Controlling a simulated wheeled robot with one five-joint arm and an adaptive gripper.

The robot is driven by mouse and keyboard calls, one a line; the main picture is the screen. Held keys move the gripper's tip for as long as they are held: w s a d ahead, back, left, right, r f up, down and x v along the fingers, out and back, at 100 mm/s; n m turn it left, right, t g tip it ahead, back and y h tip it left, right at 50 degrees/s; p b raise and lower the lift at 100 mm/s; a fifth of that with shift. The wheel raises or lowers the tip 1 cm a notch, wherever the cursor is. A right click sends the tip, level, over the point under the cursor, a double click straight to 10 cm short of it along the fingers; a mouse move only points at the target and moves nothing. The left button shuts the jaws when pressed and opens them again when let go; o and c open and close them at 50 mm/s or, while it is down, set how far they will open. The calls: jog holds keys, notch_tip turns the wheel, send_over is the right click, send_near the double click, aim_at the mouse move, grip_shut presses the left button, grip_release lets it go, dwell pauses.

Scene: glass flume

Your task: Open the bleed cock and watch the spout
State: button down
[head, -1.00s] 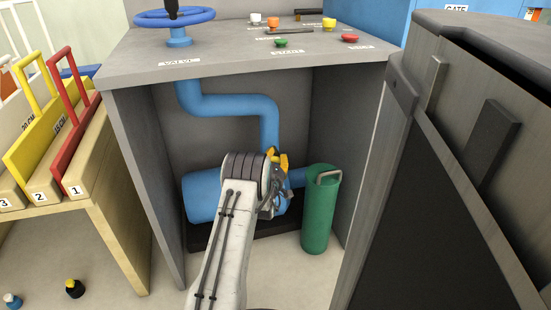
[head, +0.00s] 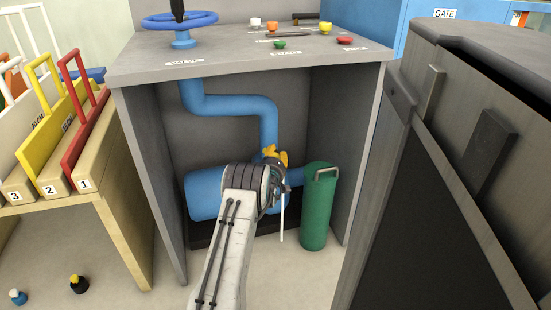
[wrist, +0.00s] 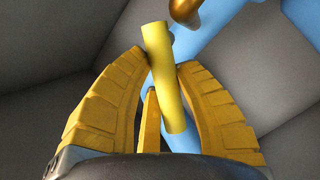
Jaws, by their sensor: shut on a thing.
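In the wrist view the yellow fingers of my gripper (wrist: 160,64) are shut on a yellow rod-like handle (wrist: 170,108), which looks like the bleed cock's lever. The handle leans slightly in the picture. A brass piece (wrist: 186,10), perhaps the spout, shows at the top edge. In the head view my gripper (head: 273,157) is at the right end of the blue pipework, and my wrist hides most of the cock. A thin pale vertical streak (head: 282,220) hangs below it. It looks like a stream of water, but I cannot tell for certain.
A green cylinder (head: 317,215) with a grey handle stands right of the streak. The grey cabinet's side walls and top (head: 230,62) enclose the space. A blue handwheel (head: 178,20) and several coloured knobs sit on top. A wooden rack (head: 110,215) stands left.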

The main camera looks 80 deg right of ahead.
jog(key=shift+w+f, duration=0.15)
jog(key=shift+f, duration=0.15)
jog(key=c, duration=1.1)
grip_release()
jog(key=shift+c, duration=0.2)
jog(key=o, duration=0.3)
jog(key=shift+r, duration=0.2)
jog(key=shift+a, duration=0.1)
jog(key=a, duration=1.1)
jog(key=shift+w+a+r, duration=0.15)
jog(key=shift+a+r, duration=0.2)
jog(key=shift+a, duration=0.05)
